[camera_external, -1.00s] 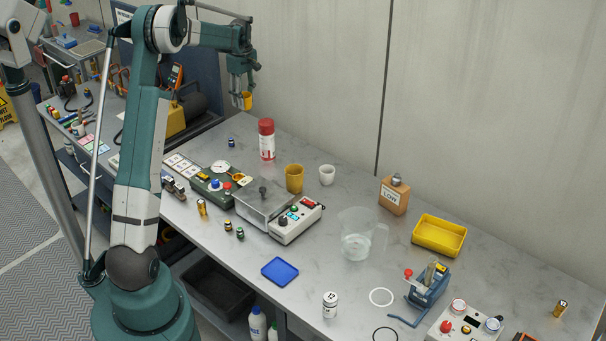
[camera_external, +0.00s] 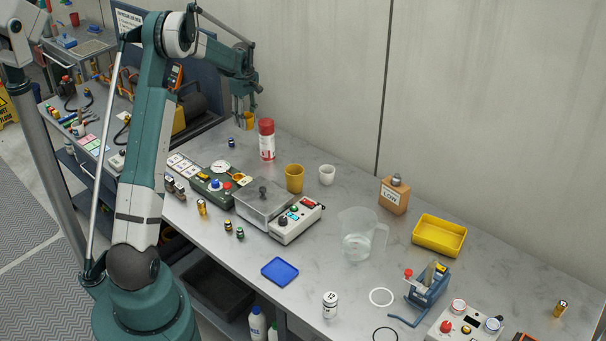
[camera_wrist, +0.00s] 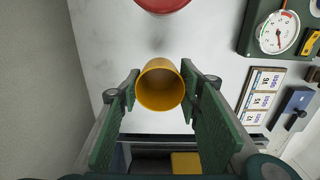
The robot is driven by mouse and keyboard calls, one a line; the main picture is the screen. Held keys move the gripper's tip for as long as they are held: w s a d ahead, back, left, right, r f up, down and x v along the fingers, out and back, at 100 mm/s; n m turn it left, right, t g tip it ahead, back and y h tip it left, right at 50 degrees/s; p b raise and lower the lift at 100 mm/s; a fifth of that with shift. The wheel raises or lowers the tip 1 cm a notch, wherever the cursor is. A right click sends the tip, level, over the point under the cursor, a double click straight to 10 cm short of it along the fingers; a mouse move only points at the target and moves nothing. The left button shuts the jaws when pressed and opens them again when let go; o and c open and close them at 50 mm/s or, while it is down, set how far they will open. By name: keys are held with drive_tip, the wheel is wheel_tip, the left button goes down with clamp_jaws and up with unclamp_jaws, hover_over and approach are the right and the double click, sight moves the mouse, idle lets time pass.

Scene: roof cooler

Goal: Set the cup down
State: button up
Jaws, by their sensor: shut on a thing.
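A small yellow-orange cup (camera_external: 249,121) is held in my gripper (camera_external: 245,110) over the far left end of the bench. In the wrist view the cup (camera_wrist: 160,88) sits between the two green fingertips (camera_wrist: 160,78), with its open mouth toward the camera. The fingers are closed against its sides. I cannot tell whether the cup's base touches the bench top (camera_external: 337,203). A larger yellow cup (camera_external: 294,178) and a white cup (camera_external: 327,175) stand upright near the middle back of the bench.
A red-capped bottle (camera_external: 266,140) stands right of the held cup, and a small dark blue cylinder (camera_external: 231,143) is nearby. The gauge box (camera_external: 212,184) and printed cards (camera_wrist: 262,92) lie toward the front. The bench's left edge is close. Bare bench lies around the cup.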

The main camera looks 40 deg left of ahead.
drive_tip(key=shift+f, duration=3.05)
drive_tip(key=shift+f, duration=1.85)
drive_tip(key=shift+f, duration=0.2)
drive_tip(key=o, duration=0.8)
drive_tip(key=shift+r, duration=0.15)
wheel_tip(320, 180, up, 12)
drive_tip(key=shift+r, duration=0.1)
